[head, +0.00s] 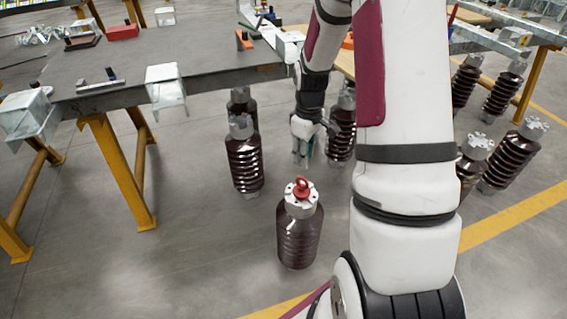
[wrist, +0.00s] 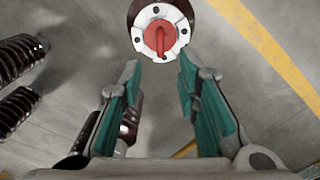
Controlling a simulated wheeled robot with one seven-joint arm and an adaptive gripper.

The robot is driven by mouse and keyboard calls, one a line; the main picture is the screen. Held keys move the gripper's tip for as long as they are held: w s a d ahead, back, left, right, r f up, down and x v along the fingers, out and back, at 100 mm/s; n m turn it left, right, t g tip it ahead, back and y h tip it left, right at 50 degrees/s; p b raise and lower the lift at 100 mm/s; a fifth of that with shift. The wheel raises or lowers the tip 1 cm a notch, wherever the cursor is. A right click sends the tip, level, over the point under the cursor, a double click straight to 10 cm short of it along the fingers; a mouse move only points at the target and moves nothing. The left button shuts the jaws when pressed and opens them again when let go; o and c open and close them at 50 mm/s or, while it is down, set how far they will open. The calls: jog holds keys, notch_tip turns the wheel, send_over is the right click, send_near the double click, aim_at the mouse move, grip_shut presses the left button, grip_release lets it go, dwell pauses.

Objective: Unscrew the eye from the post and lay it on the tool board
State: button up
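The red eye (head: 301,187) sits upright on the silver cap of a brown ribbed post (head: 298,238) that stands alone on the floor in the head view. In the wrist view the eye (wrist: 160,37) shows from above, centred on the post's white flange (wrist: 142,23). My gripper (wrist: 157,72) is open and empty, with its green-padded fingers apart. The eye lies beyond the fingertips, in line with the gap and not between them. In the head view my gripper (head: 302,160) appears behind the post, partly dark against other posts. I cannot identify the tool board for certain.
A grey-topped table (head: 150,50) with yellow legs stands at the left, bearing metal brackets and small tools. Several brown posts (head: 245,165) stand behind and to the right (head: 515,155). Bare floor lies left of the lone post (head: 200,270).

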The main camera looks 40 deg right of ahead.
aim_at(302, 186)
notch_tip(302, 186, down, 3)
jog(key=shift+w+r+b, duration=0.15)
jog(key=shift+b, duration=0.15)
notch_tip(302, 186, down, 10)
jog(key=b, duration=0.7)
jog(key=shift+c, duration=0.6)
grip_shut()
